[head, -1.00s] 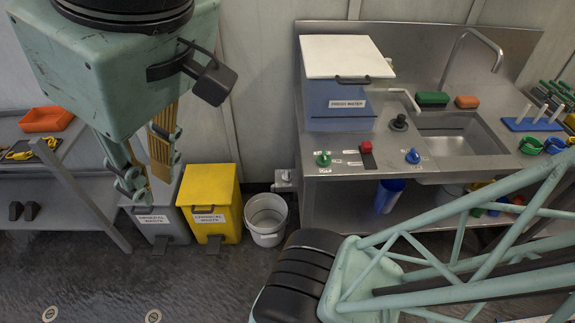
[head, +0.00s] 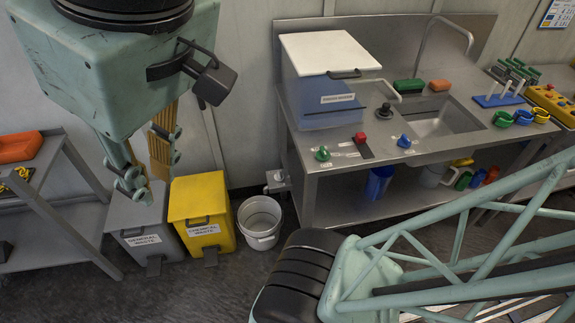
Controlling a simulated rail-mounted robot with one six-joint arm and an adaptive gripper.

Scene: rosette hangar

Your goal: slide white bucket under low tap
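The white bucket (head: 260,222) stands upright on the floor, right of the yellow waste bin and left of the sink bench. A low tap (head: 277,181) sticks out near the wall just above and right of the bucket; the bucket is beside it, and I cannot tell whether any of it is beneath the spout. My gripper (head: 150,190) hangs at the left, fingers pointing down, in front of the waste bins in the picture. Its fingers appear apart with nothing between them.
A grey general waste bin (head: 142,228) and a yellow chemical waste bin (head: 203,207) stand left of the bucket. The steel sink bench (head: 330,172) stands to the right, with a blue container (head: 378,184) on its lower shelf.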

